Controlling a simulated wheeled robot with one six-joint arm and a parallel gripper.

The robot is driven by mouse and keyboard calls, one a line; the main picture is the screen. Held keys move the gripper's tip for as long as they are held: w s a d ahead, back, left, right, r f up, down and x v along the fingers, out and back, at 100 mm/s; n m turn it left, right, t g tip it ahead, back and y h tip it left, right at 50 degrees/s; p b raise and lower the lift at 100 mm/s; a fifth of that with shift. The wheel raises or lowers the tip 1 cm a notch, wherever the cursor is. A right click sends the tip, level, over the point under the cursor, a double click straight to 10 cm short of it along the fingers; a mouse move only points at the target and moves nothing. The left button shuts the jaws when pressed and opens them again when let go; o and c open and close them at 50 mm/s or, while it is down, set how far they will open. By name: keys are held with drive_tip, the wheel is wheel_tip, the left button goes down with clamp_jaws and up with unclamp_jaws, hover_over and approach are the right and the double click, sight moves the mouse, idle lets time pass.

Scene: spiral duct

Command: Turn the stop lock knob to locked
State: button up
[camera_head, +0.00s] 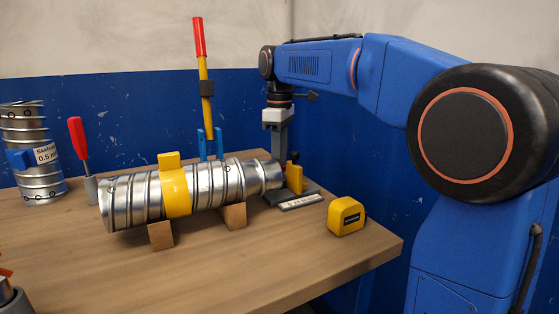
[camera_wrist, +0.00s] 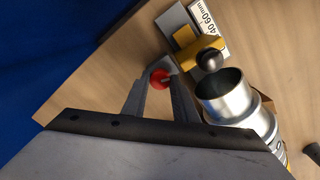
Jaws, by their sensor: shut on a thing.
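The red stop lock knob (camera_wrist: 161,79) sits between my gripper's two fingers (camera_wrist: 160,88) in the wrist view, beside the yellow stop block (camera_wrist: 187,53). My gripper is shut on the knob. There my gripper (camera_head: 279,156) points down behind the duct's end, and the knob is mostly hidden. The turn position of the knob cannot be read from these views.
The spiral duct (camera_head: 205,187) with a yellow band lies on wooden blocks (camera_head: 160,235) close to my gripper; its open end (camera_wrist: 226,90) is beside the knob. A scale plate (camera_head: 301,202) lies by the stop. A yellow tape measure (camera_head: 346,216) stands near the right table edge.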

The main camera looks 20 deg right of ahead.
drive_tip(key=m, duration=1.2)
drive_tip(key=shift+m, duration=0.3)
idle(0.4)
drive_tip(key=o, duration=1.1)
drive_tip(key=shift+c, duration=0.2)
wheel_tip(320, 180, up, 17)
drive_tip(key=shift+r, duration=0.2)
